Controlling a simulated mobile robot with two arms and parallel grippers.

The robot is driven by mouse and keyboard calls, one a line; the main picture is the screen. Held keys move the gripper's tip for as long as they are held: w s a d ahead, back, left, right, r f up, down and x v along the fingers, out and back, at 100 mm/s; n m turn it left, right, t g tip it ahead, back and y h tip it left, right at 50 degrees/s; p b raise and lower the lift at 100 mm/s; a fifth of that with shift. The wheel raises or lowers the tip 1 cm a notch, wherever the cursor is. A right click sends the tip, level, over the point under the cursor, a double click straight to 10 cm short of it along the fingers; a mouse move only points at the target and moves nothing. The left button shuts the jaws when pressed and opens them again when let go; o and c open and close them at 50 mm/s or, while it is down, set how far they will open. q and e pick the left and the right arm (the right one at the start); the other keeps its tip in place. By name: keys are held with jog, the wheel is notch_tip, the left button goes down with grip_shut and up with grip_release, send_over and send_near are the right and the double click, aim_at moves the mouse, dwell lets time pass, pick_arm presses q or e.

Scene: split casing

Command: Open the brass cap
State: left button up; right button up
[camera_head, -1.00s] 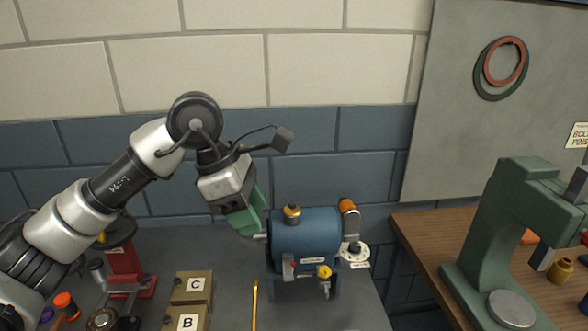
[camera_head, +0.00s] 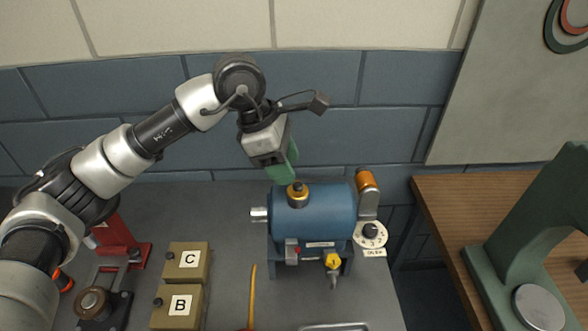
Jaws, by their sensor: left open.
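The brass cap (camera_head: 297,194) sits upright on top of the blue cylindrical casing (camera_head: 325,215), towards its left end. My left gripper (camera_head: 287,168) has green fingers and is just above and behind the cap in the picture. It looks apart from the cap. The fingers are seen edge-on and partly hidden by the gripper body; they are open, with nothing seen between them. My right gripper is out of view.
A yellow knob (camera_head: 333,261) is on the casing's front. An orange-topped cylinder (camera_head: 367,181) and a white dial (camera_head: 370,234) stand at its right. Boxes C (camera_head: 189,259) and B (camera_head: 178,305) are at the left. A green press (camera_head: 520,225) stands on the wooden bench.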

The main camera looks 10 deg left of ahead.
aim_at(298, 184)
pick_arm(q)
jog(key=p+x, duration=0.1)
jog(key=x, duration=0.2)
jog(key=shift+w+d+f, duration=0.15)
jog(key=shift+d+f, duration=0.05)
jog(key=shift+f, duration=0.05)
jog(key=shift+d+f, duration=0.1)
jog(key=shift+f, duration=0.25)
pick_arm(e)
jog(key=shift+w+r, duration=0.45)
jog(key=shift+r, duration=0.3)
pick_arm(q)
jog(key=shift+c, duration=0.5)
grip_shut()
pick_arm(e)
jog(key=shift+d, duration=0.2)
